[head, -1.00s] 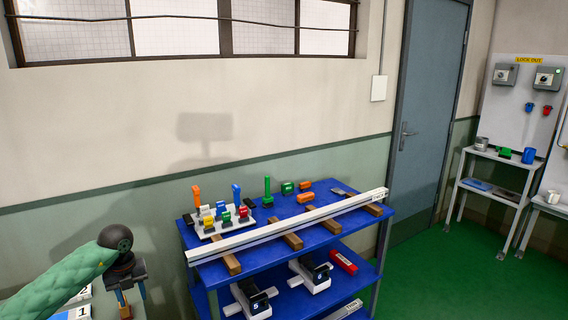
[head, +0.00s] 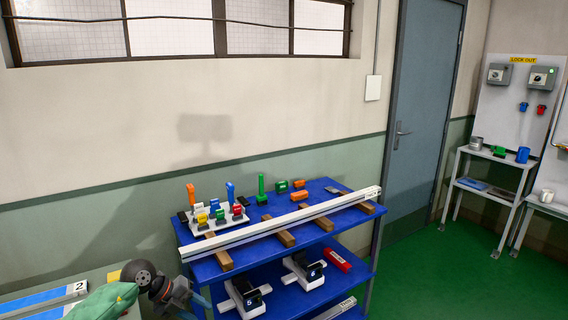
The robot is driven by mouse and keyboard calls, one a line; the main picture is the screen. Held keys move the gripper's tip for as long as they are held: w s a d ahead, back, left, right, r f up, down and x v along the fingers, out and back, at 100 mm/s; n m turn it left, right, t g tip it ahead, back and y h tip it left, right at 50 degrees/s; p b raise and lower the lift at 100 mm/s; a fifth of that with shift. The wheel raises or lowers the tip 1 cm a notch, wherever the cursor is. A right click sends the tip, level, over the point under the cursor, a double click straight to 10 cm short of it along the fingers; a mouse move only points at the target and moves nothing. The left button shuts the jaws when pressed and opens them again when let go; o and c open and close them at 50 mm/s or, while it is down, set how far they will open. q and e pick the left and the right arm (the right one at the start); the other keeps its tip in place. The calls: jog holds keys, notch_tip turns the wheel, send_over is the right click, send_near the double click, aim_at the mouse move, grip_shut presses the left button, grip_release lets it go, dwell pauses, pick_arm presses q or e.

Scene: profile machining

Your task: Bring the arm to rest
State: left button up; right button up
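My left arm comes in at the lower left, with its dark wrist (head: 150,277) in front of the left side of the blue cart. My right arm and gripper are not in view. The blue cart (head: 345,222) carries a long white profile (head: 285,222) lying across several wooden blocks (head: 284,239).
A white rack (head: 205,226) of coloured tools stands on the cart's top. Black and white devices (head: 243,299) and a red box (head: 337,259) sit on its lower shelf. A grey table (head: 100,271) is at left. Green floor (head: 440,265) is free at right.

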pick_arm(q)
jog(key=s+d+r+n+t+h, duration=0.4)
jog(key=d+r+n+t+h, duration=0.2)
jog(key=d+r+t+h, duration=0.5)
jog(key=s+a+f+n+t+y, duration=0.35)
jog(key=a+n+t+y, duration=0.3)
jog(key=n+y, duration=1.05)
jog(key=s+a+f+n+g+y, duration=0.4)
jog(key=s+f+n+g, duration=0.15)
jog(key=f, duration=0.35)
jog(key=s+d+f+n+g+h, duration=0.1)
jog(key=s+f+g, duration=0.45)
jog(key=s, duration=0.65)
jog(key=s+d+f+n+g+h, duration=0.15)
jog(key=s+f+g, duration=0.4)
jog(key=s, duration=0.55)
jog(key=s+x, duration=0.2)
jog(key=x, duration=0.9)
jog(key=s+d+f+x, duration=0.1)
jog(key=s+x, duration=0.1)
jog(key=x, duration=0.9)
jog(key=s+f, duration=0.3)
jog(key=f, duration=0.9)
jog(key=s+f+m+g, duration=0.1)
jog(key=s+f, duration=0.3)
jog(key=f, duration=0.8)
jog(key=shift+d, duration=0.4)
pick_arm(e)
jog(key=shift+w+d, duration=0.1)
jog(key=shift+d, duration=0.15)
